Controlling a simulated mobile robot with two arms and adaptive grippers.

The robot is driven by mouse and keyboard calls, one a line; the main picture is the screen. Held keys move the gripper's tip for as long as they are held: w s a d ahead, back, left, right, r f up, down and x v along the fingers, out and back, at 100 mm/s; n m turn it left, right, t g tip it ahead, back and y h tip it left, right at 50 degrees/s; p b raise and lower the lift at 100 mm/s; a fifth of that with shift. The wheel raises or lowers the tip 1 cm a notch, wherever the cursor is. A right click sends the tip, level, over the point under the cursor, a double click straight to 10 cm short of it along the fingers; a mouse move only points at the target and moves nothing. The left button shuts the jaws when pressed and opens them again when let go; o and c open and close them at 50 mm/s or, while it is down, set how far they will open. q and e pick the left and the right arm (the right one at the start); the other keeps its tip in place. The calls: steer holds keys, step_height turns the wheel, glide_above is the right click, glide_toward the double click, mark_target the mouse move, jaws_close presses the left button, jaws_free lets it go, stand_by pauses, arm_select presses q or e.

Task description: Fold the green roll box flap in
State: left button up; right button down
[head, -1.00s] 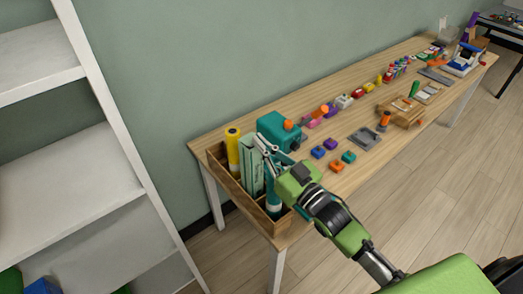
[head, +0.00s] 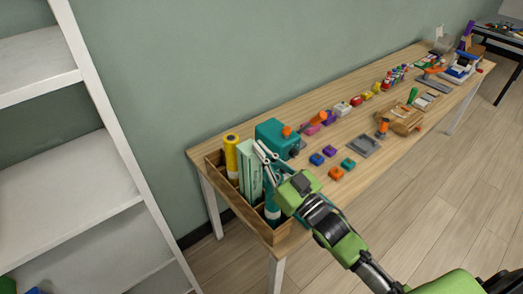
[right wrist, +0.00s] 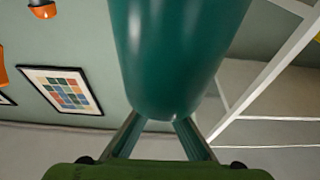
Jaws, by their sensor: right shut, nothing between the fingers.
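The green roll box (head: 249,172) is a tall pale green carton standing upright in a wooden divided tray (head: 277,237) at the near left end of the table. Its flap is too small to make out for certain near the top. My right gripper (head: 260,150) is shut and empty, its pale fingers at the box's upper right edge. I cannot tell whether they touch it. In the right wrist view a large teal rounded thing (right wrist: 175,60) hides the fingertips. My left gripper is not in view.
A yellow tube (head: 232,155) stands left of the box and a teal tube (head: 271,208) right of it. A teal machine (head: 272,136) stands behind. Small coloured blocks lie further right. White shelves (head: 70,200) stand at left.

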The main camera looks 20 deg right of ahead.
steer(key=s, duration=0.2)
steer(key=s+r, duration=0.1)
steer(key=shift+d+b, duration=0.35)
steer(key=shift+d, duration=0.05)
arm_select(q)
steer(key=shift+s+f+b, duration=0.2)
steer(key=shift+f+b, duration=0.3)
steer(key=shift+b, duration=0.05)
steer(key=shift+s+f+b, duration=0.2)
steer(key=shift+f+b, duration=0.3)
steer(key=shift+b, duration=0.05)
arm_select(e)
steer(key=v, duration=0.7)
steer(key=shift+w+d+f, duration=0.1)
steer(key=shift+w+f, duration=0.05)
steer(key=shift+f, duration=0.05)
